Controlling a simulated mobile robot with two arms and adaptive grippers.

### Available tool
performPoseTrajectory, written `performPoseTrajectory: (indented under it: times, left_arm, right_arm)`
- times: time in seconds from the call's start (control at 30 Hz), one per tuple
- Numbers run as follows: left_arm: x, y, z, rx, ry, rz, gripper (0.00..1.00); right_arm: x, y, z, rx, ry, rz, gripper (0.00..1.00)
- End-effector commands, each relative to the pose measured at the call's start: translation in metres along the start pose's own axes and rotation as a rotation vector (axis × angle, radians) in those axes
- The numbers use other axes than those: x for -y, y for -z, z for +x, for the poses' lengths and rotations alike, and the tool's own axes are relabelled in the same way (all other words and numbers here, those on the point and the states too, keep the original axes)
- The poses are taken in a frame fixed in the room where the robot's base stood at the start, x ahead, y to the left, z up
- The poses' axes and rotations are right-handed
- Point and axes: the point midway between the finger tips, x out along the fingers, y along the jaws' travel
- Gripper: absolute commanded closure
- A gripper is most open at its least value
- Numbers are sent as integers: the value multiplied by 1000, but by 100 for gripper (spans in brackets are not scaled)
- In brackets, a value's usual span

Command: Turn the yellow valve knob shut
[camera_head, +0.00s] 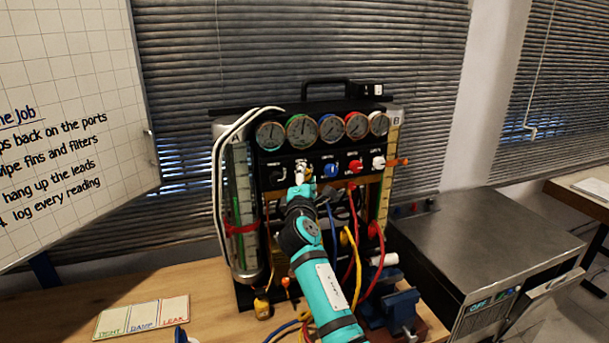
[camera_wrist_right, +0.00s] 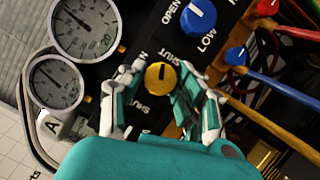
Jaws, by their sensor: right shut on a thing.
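The yellow valve knob (camera_wrist_right: 160,78) is on the black panel of the gauge rig, in the middle of the right wrist view. A dark pointer line shows on its face, and "SHUT" is printed on the panel beside it. My right gripper (camera_wrist_right: 160,88) has one finger on each side of the knob and is shut on it. In the head view my right gripper (camera_head: 301,172) reaches up to the panel (camera_head: 259,163) below the gauges and mostly hides the knob. My left gripper is in neither view.
A blue knob (camera_head: 331,170), a red knob (camera_head: 355,166) and a white knob (camera_head: 379,162) sit to the right. Several gauges (camera_head: 302,130) are above. Coloured hoses (camera_head: 377,265) hang below, near a blue vise (camera_head: 396,311). A metal box (camera_head: 490,232) stands right.

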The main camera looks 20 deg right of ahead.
Motion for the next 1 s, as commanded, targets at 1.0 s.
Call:
performPoseTrajectory:
  times: [1.0]
  left_arm:
    - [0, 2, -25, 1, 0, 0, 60]
  right_arm:
    - [0, 0, 0, 1, 185, 441, 100]
